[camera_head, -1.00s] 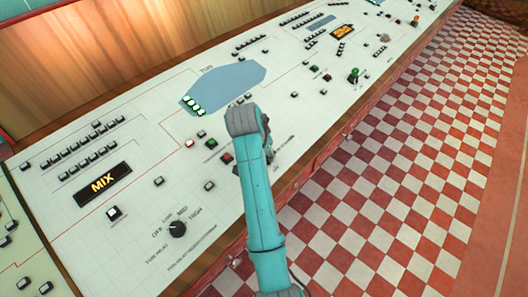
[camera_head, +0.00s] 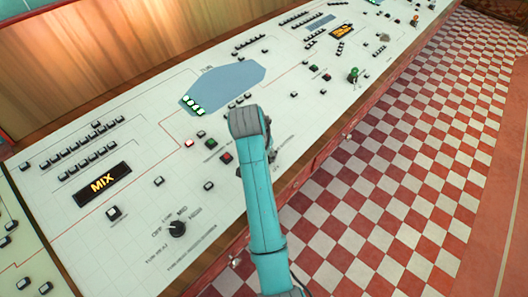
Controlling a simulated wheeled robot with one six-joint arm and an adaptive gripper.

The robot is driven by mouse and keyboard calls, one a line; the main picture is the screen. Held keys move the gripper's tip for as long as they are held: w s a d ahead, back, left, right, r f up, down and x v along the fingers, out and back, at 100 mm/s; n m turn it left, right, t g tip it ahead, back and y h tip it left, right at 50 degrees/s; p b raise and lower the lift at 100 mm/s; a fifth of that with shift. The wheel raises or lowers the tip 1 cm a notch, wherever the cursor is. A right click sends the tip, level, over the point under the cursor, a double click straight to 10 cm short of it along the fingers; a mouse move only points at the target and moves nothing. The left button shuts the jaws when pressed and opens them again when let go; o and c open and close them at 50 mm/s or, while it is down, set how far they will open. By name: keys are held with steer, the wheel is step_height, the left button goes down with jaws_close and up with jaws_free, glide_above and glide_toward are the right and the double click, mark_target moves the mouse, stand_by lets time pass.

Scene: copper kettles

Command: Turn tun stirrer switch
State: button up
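The control panel (camera_head: 330,100) slopes across the view. My teal arm (camera_head: 262,210) reaches over its front edge, with a grey joint (camera_head: 245,121) above the tun section. I cannot make out the tun stirrer switch; the panel behind the arm is covered. Small printed marks (camera_head: 284,142) show just right of the arm, too small to read.
Red (camera_head: 226,158) and green (camera_head: 211,143) buttons lie left of the arm. A MIX display (camera_head: 103,184) is at left. The checkered floor (camera_head: 420,170) at right is clear.

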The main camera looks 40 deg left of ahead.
steer(key=shift+o, duration=0.3)
steer(key=shift+r, duration=0.1)
steer(key=shift+r, duration=0.25)
steer(key=v, duration=0.6)
steer(key=shift+s+r, duration=0.25)
steer(key=shift+r, duration=0.15)
